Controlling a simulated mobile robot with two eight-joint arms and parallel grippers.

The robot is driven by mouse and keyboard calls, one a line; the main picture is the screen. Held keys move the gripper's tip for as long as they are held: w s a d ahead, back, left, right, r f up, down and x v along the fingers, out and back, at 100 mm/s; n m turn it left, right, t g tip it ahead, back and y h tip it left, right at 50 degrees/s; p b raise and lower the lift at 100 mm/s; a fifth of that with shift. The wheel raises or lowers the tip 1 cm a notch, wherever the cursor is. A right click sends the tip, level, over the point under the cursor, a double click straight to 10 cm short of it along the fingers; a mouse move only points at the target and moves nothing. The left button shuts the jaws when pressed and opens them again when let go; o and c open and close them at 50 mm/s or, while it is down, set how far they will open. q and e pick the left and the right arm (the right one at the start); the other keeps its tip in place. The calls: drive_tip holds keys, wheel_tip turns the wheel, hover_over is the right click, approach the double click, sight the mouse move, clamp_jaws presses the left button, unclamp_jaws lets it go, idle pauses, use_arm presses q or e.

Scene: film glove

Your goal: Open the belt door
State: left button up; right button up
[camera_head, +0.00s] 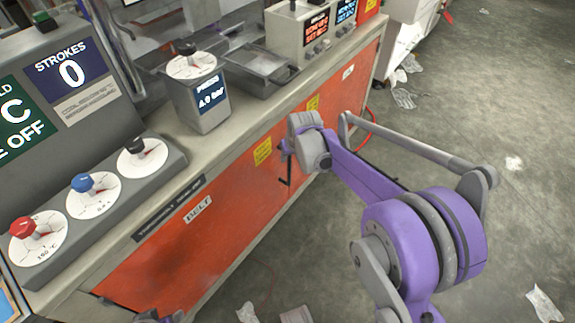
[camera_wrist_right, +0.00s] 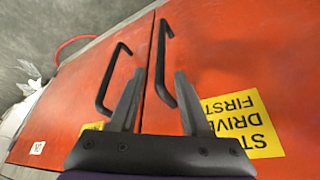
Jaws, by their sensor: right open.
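The belt door is the orange cabinet panel (camera_head: 215,240) under the BELT label (camera_head: 198,208). It looks shut. My right gripper (camera_head: 285,153) is at the cabinet front, partly hidden by its own wrist. In the right wrist view, its two dark fingers (camera_wrist_right: 158,75) are open. A black bar handle (camera_wrist_right: 162,62) on the right-hand orange panel (camera_wrist_right: 225,50), which bears a yellow sticker (camera_wrist_right: 240,122), runs between the fingers. I cannot tell if they touch it. A small purple and dark part of my left arm shows at the head view's bottom edge; its jaws are unclear.
A second black handle (camera_wrist_right: 108,82) sits on the neighbouring orange panel (camera_wrist_right: 70,100), left of the fingers. Above the cabinet is a worktop with a dial box (camera_head: 202,100) and a knob panel (camera_head: 95,195). The floor (camera_head: 470,110) at right is open, with scattered litter.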

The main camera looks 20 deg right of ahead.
drive_tip(key=b+x, duration=0.1)
drive_tip(key=x, duration=0.6)
drive_tip(key=shift+f+b, duration=0.25)
drive_tip(key=shift+b, duration=0.1)
drive_tip(key=shift+w, duration=0.1)
clamp_jaws()
idle(0.9)
